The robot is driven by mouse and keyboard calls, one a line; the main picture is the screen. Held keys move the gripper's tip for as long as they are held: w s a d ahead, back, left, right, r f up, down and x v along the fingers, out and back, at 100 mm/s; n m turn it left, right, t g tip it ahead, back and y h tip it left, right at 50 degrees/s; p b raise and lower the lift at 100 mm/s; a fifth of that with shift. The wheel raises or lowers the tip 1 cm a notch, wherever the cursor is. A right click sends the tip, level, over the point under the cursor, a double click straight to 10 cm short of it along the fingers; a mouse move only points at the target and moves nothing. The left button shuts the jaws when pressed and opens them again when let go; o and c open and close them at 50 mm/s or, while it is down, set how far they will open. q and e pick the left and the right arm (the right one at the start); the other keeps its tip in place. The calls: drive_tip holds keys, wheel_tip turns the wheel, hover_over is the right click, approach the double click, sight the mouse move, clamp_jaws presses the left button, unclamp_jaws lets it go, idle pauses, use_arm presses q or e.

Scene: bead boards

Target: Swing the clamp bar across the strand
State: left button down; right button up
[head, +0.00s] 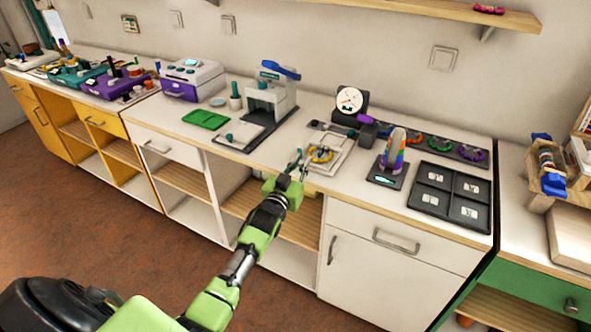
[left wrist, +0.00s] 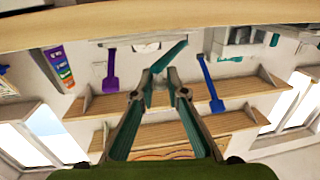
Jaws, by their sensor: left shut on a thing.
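A pale board (head: 338,160) lies on the white counter near its front edge, with a yellow ring-like strand (head: 321,155) on it. In the left wrist view, my left gripper (left wrist: 161,85) is shut on the teal bar (left wrist: 170,57), which sticks up slanted to the right beyond the fingertips. The bar's far end and its pivot cannot be made out. My right gripper is not in view.
Left of the board stands a grey press (head: 268,98) with a blue handle, and a green tray (head: 206,119). To the right are a rainbow-coloured stand (head: 394,150) and a dark sectioned tray (head: 449,196). A round dial (head: 349,101) stands behind. Open shelves lie below.

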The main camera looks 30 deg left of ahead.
use_arm(q)
drive_tip(key=shift+w+d+n+y, duration=0.25)
drive_tip(key=shift+n+y, duration=0.25)
drive_tip(key=shift+y, duration=0.3)
drive_tip(key=shift+d, duration=0.15)
drive_tip(key=shift+w+d+n+g+y, duration=0.2)
drive_tip(key=shift+n+g+y, duration=0.1)
drive_tip(key=shift+y, duration=0.1)
drive_tip(key=shift+a+r, duration=0.1)
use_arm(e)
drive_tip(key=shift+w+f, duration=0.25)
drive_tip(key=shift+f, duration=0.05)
use_arm(q)
drive_tip(key=c, duration=2)
unclamp_jaws()
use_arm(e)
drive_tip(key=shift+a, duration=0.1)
